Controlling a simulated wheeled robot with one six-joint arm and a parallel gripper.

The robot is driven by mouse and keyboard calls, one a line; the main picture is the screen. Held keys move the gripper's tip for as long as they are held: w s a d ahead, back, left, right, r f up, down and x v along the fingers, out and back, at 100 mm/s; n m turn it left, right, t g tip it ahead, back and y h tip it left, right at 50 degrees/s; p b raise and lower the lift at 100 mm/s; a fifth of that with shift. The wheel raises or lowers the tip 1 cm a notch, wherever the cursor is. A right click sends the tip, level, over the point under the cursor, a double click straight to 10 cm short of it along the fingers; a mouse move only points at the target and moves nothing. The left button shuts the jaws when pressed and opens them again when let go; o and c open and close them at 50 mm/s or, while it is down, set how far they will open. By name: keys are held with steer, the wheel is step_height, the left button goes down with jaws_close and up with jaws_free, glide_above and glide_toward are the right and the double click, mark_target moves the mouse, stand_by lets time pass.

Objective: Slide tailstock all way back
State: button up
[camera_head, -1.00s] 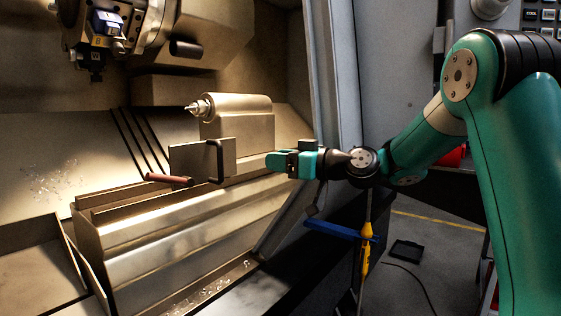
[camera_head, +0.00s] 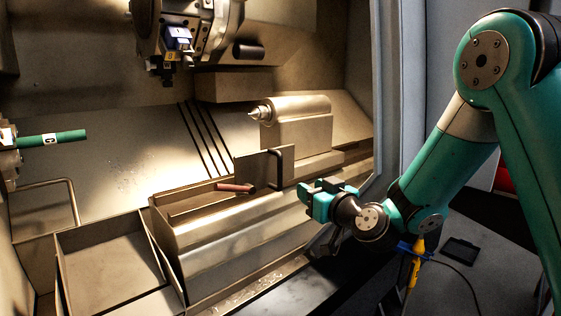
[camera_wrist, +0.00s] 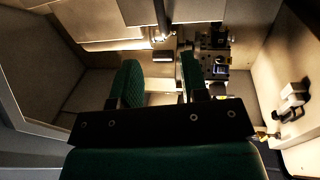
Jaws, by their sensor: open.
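The tailstock (camera_head: 296,132) sits on the bed (camera_head: 215,235) inside the lathe, with its pointed centre facing left. A flat plate (camera_head: 262,167) on its front carries a dark upright handle (camera_head: 278,168). My gripper (camera_head: 308,192) is to the right of and slightly below this handle in the head view, apart from it as far as I can tell. In the wrist view my gripper's green fingers (camera_wrist: 160,82) are apart with nothing between them. A dark bar, probably the handle (camera_wrist: 161,16), shows ahead at the top of that view.
The turret (camera_head: 185,35) hangs at the upper left. A reddish-brown cylinder (camera_head: 235,188) lies left of the handle, by the bed. A green bar (camera_head: 58,138) sticks out at the far left. The door frame edge (camera_head: 388,90) stands behind my arm.

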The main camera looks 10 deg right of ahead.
mark_target(281, 171)
steer(key=p+x, duration=0.6)
steer(key=x, duration=0.9)
steer(key=shift+a, duration=0.1)
jaws_close()
